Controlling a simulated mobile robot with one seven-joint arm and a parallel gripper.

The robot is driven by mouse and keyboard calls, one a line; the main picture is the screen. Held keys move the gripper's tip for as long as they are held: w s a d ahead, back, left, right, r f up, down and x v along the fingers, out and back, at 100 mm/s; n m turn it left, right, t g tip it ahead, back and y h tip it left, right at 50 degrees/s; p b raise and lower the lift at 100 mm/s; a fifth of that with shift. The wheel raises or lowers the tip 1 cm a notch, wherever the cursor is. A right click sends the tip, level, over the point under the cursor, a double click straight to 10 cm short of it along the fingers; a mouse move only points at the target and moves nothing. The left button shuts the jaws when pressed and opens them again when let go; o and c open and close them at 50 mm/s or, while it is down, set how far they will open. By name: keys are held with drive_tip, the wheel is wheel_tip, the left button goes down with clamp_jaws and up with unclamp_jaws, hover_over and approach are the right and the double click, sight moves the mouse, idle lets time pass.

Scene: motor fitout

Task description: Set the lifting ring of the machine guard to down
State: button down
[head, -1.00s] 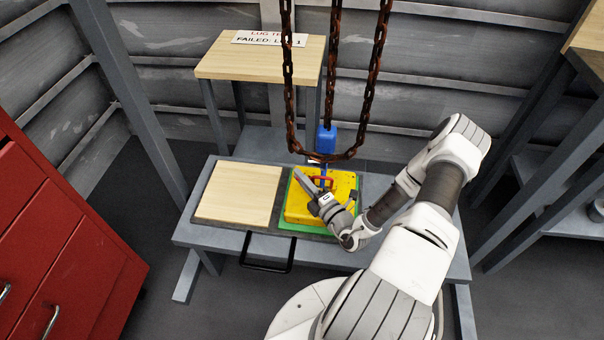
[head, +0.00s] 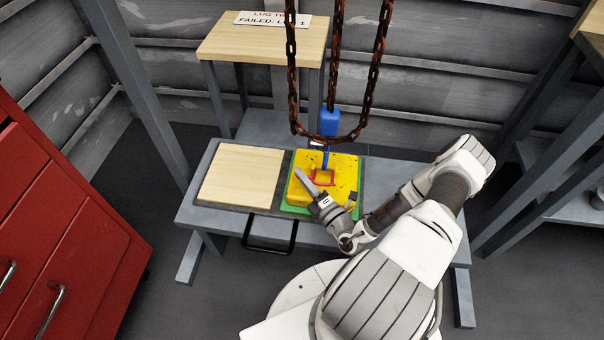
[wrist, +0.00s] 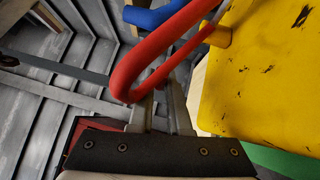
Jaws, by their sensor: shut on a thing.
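The machine guard (head: 342,168) is a yellow block on a green base, on the bench. Its red lifting ring (head: 320,183) is on its upper face, partly hidden by my gripper (head: 306,184) at the guard's left side. In the wrist view the ring (wrist: 152,52) is a thick red loop coming off a yellow lug beside the guard's yellow face (wrist: 262,75). My gripper (wrist: 158,112) is shut on the ring near its bend. The ring's exact tilt is hard to tell.
Rusty chains (head: 336,60) hang over the guard, with a blue piece (head: 328,121) close above it. A bare wooden board (head: 241,176) lies left on the grey bench (head: 215,218). A red cabinet (head: 60,240) stands at the left, a small table (head: 260,50) behind.

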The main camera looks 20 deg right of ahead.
drive_tip(key=shift+f, duration=0.5)
drive_tip(key=c, duration=0.9)
unclamp_jaws()
drive_tip(key=shift+d, duration=0.1)
drive_tip(key=shift+o, duration=0.2)
drive_tip(key=shift+r, duration=0.25)
